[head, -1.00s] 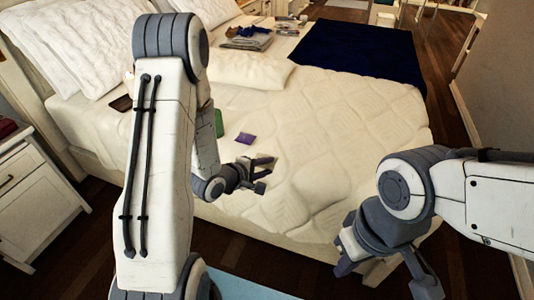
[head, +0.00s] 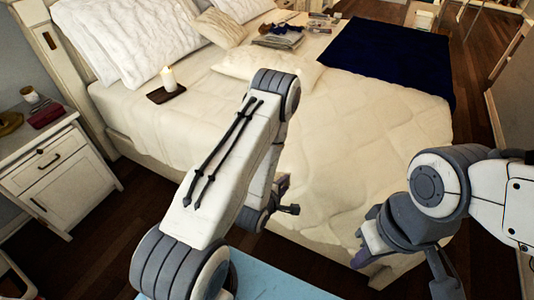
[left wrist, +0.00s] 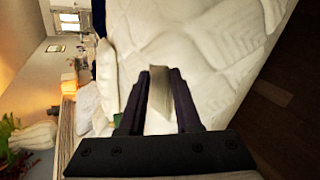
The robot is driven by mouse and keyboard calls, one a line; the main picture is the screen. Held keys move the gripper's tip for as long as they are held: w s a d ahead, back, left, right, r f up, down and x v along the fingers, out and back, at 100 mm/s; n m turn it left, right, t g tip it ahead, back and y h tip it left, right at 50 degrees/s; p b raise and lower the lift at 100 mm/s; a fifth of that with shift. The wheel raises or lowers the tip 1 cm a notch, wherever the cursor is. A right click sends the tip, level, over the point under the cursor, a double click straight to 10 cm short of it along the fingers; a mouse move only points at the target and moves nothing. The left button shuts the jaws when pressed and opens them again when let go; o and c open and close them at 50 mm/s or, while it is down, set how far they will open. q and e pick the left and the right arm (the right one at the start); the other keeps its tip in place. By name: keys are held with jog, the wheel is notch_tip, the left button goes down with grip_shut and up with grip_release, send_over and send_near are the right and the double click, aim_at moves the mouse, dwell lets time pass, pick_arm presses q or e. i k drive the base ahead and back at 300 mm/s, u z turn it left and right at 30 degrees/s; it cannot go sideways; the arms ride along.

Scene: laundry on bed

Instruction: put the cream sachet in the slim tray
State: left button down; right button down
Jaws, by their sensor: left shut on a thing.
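My left gripper (head: 283,196) is low over the near edge of the bed, partly hidden by my arm in the head view. In the left wrist view, its fingers (left wrist: 159,98) are shut on the cream sachet (left wrist: 158,90), a pale flat piece standing up between them. The sachet cannot be made out in the head view. My right gripper (head: 402,272) is open and empty at the lower right, in front of the bed. I cannot pick out the slim tray for certain. A thin dark tray (head: 157,98) with a lit candle on it lies at the bed's left side.
The quilted bed (head: 350,150) is largely bare in the middle. Pillows (head: 130,40), a navy blanket (head: 388,62) and folded clothes (head: 278,40) lie farther back. A white nightstand (head: 60,175) stands at the left. A light blue surface (head: 270,280) shows at the bottom.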

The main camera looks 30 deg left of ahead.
aim_at(172, 98)
jog(key=u, duration=2.05)
jog(key=i, duration=2.05)
jog(key=z, duration=1.45)
